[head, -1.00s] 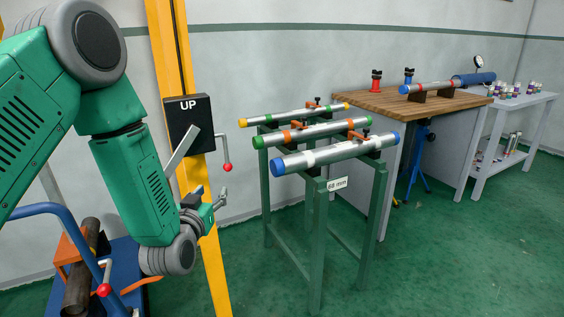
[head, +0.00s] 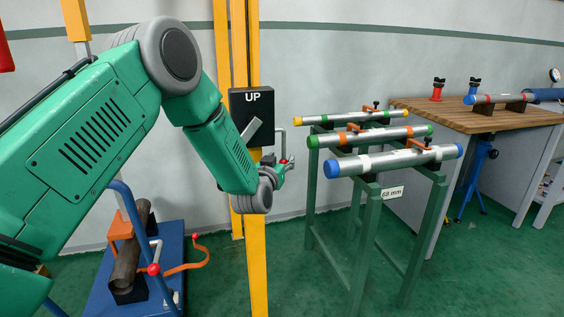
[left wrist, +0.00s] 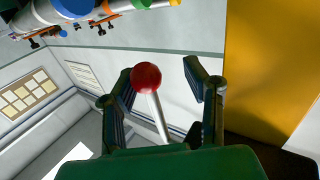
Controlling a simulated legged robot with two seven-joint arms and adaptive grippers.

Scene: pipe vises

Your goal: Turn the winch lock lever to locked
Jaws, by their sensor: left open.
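The black winch box (head: 251,117) marked UP is on the yellow post in the head view. A flat grey lever (head: 252,131) slants across its lower right. A thin bent crank rod (head: 283,143) with a red ball knob (head: 284,161) hangs at the box's right. My left gripper (head: 286,168) is at the knob, partly covering it. In the left wrist view my left gripper (left wrist: 160,76) is open, with the red knob (left wrist: 146,77) and its pale rod between the fingers, nearer the left finger. I cannot tell whether they touch. My right gripper is out of view.
A green rack (head: 368,230) with three pipes stands right of the post. A wooden-topped bench (head: 415,106) is behind it. A blue cart (head: 190,255) with a dark pipe (head: 128,265) stands low at the left. Green floor is open at the front.

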